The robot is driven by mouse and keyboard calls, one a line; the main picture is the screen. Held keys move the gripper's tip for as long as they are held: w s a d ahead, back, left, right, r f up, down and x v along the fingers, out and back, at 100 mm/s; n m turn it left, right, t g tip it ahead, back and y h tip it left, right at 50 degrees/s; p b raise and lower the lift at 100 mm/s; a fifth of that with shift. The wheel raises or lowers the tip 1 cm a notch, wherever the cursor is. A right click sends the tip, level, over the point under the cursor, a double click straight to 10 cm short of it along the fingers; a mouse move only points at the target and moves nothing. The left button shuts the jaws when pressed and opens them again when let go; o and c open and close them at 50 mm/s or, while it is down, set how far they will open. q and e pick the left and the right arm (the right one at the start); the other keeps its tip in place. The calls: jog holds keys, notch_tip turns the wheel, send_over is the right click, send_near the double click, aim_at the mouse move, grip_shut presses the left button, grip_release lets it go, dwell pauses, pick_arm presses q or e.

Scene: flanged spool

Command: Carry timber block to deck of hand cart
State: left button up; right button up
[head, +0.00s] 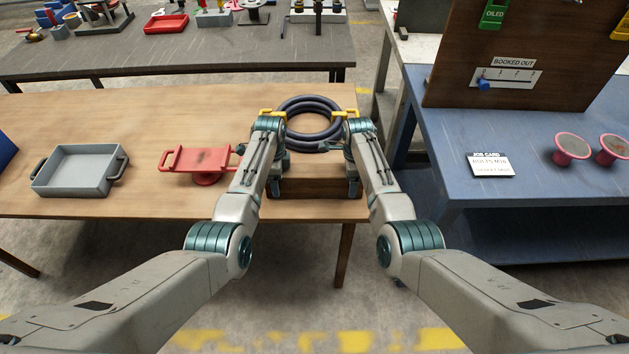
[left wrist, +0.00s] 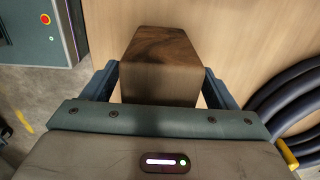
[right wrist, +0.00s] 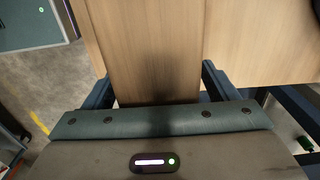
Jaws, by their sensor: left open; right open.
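The timber block (head: 314,188) is a long brown wooden piece lying near the front edge of the tan table. My left gripper (head: 271,182) is at its left end and my right gripper (head: 353,184) at its right end. In the left wrist view the block (left wrist: 160,68) lies between the open fingers. In the right wrist view the block (right wrist: 153,60) runs between the open fingers, its near end partly hidden by the gripper body. Both grippers are open around the ends; contact cannot be told. I cannot clearly identify a hand cart or its deck.
A dark hose coil (head: 311,106) with yellow parts lies just behind the block. A red handled tray-like piece (head: 199,162) on a round base and a grey tray (head: 80,172) stand to the left. A blue bench (head: 470,205) with a board is at the right.

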pick_arm(q)
jog(key=shift+f, duration=0.1)
pick_arm(e)
jog(key=shift+f, duration=0.1)
pick_arm(q)
jog(key=shift+s, duration=0.1)
jog(key=shift+c, duration=0.7)
pick_arm(e)
jog(key=shift+c, duration=0.7)
pick_arm(q)
grip_shut()
pick_arm(e)
grip_shut()
pick_arm(q)
jog(key=shift+r, duration=0.2)
pick_arm(e)
jog(key=shift+r, duration=0.2)
